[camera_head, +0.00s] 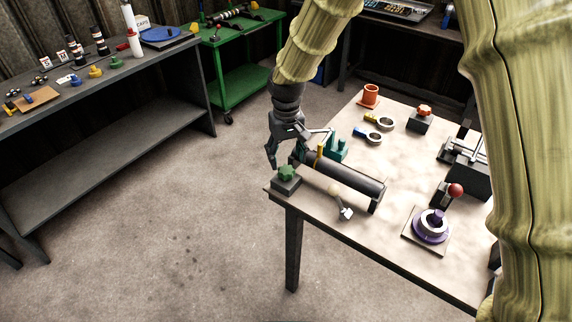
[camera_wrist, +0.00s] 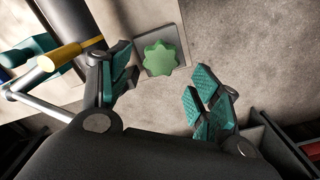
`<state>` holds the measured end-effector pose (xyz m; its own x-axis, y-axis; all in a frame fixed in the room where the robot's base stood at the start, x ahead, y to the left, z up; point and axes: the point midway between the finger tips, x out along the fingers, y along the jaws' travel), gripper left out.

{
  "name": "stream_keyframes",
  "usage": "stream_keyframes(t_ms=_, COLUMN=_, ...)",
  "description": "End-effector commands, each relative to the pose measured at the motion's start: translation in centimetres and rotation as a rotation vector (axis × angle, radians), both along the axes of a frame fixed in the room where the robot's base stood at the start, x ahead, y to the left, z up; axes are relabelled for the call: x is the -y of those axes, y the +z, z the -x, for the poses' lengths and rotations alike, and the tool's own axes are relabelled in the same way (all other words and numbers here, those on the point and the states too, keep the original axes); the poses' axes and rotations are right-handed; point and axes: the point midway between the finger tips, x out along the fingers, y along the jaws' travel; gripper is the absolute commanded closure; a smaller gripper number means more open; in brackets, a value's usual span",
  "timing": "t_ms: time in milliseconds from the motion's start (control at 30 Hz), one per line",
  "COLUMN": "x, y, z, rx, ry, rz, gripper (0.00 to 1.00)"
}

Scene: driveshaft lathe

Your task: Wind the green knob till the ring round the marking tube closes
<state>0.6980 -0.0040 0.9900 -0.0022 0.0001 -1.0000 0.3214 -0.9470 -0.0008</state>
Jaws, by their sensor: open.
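The green knob (camera_head: 287,172) is a lobed star shape on a dark grey block (camera_head: 285,186) at the near left corner of the pale table. In the wrist view the knob (camera_wrist: 161,58) shows whole, ahead of the gap between my fingers. My gripper (camera_head: 284,160) is open and empty, just above the knob, apart from it. Its teal-padded fingers also show in the wrist view (camera_wrist: 162,90). A dark tube (camera_head: 345,182) lies beside the knob along the table's front edge. I cannot make out which part is the ring round the marking tube.
A yellow upright piece (camera_head: 319,154) and a teal block (camera_head: 337,148) stand close to my gripper. A pale-knobbed lever (camera_head: 340,203) is in front of the tube. A purple ringed fixture (camera_head: 432,228) is at right. The floor left of the table is clear.

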Motion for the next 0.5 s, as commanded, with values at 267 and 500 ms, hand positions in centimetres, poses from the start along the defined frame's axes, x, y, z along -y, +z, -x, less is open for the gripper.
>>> stream_keyframes(t_ms=267, x=-0.1, y=-3.5, z=0.0, rx=-0.001, ry=0.001, rz=0.000, gripper=0.37)
stream_keyframes(t_ms=500, x=-0.1, y=-4.9, z=0.0, rx=0.001, ry=0.001, rz=0.000, gripper=0.37)
